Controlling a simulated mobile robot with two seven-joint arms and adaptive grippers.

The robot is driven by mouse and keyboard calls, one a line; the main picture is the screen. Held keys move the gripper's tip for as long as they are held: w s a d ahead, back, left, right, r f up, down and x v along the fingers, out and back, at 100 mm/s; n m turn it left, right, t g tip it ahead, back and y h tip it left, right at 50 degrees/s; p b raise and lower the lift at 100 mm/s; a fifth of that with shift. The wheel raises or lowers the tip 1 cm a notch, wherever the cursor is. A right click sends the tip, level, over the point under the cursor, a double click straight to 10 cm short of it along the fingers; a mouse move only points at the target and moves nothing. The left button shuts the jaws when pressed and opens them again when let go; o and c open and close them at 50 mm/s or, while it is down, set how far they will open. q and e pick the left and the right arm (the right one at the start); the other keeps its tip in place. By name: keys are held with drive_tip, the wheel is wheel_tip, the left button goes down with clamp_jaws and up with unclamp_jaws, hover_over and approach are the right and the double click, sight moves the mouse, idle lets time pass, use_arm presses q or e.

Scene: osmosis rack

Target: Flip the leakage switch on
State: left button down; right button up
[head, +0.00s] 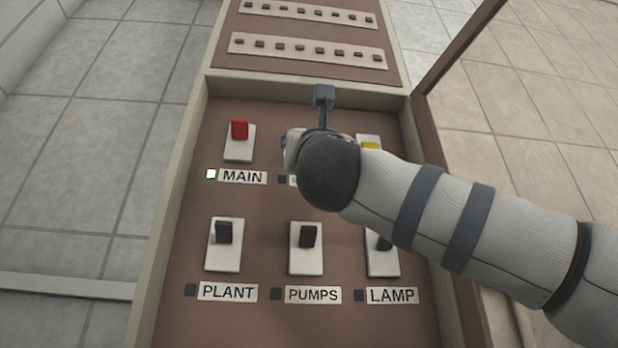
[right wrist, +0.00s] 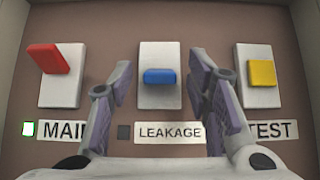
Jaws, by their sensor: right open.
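The leakage switch is a blue lever (right wrist: 160,76) on a white plate (right wrist: 160,97), in the middle of the right wrist view above the LEAKAGE label (right wrist: 168,132). The small indicator (right wrist: 124,132) beside that label is dark. My right gripper (right wrist: 164,82) is open, with one finger on each side of the blue lever and no visible contact. In the head view my right arm and gripper (head: 323,95) cover the leakage switch and most of its label. My left gripper is in neither view.
The red MAIN switch (head: 240,130) is to the left, its indicator (head: 211,174) lit. The yellow TEST switch (right wrist: 262,74) is to the right. Black PLANT (head: 224,232), PUMPS (head: 308,236) and LAMP (head: 384,243) switches sit below. An open door frame (head: 455,60) stands at the right.

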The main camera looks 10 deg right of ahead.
clamp_jaws()
drive_tip(key=shift+s+r+g, duration=0.1)
drive_tip(key=shift+r+g, duration=0.3)
drive_tip(key=shift+g, duration=0.65)
drive_tip(key=shift+s+r+g, duration=0.1)
drive_tip(key=shift+r+g, duration=0.3)
drive_tip(key=shift+g, duration=0.65)
